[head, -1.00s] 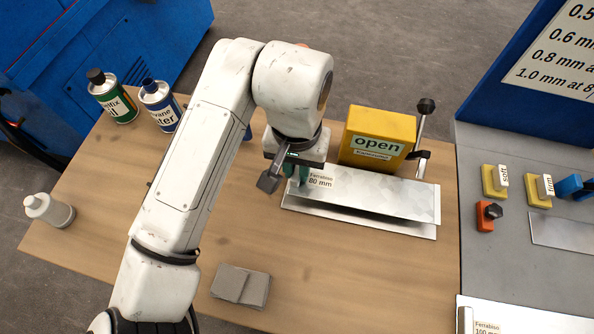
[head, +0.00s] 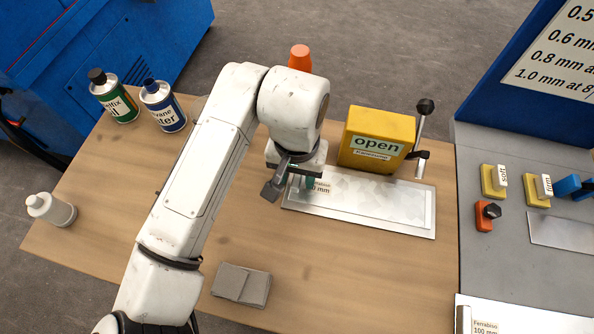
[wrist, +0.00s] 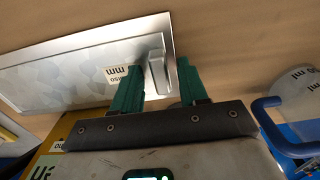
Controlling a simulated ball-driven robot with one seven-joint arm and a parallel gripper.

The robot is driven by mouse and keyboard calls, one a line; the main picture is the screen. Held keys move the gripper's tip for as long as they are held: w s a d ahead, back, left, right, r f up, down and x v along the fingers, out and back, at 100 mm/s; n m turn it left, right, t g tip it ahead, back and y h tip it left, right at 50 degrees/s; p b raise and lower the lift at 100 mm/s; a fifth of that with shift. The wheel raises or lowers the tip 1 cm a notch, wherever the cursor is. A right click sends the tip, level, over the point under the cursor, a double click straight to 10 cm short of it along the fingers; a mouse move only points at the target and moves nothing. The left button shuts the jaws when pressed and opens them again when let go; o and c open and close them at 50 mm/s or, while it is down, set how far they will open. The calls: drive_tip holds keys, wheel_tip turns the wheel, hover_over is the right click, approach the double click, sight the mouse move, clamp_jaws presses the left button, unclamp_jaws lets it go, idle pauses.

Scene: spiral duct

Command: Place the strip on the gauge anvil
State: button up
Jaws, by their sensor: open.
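The strip (head: 375,203) is a thin, mottled grey metal sheet with a white label reading partly "mm". It lies apparently flat on a slightly larger bright metal plate (head: 310,208), which looks like the gauge anvil, in front of the yellow box (head: 378,137) marked "open". My gripper (head: 305,184) is at the strip's left end. In the wrist view its green fingers (wrist: 157,76) are open, one on each side of a small grey grip block (wrist: 159,74) at the strip's end. The strip also shows there (wrist: 75,80). Contact between fingers and block cannot be told.
A lever with a black knob (head: 425,107) stands at the yellow box's right. Two cans (head: 163,106) and a white bottle (head: 50,209) stand left. Grey pads (head: 241,285) lie in front. The grey bench (head: 500,260) is right. The wood between pads and plate is clear.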

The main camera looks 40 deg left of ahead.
drive_tip(key=shift+r, duration=0.1)
wheel_tip(320, 180, up, 12)
idle(0.5)
idle(1.4)
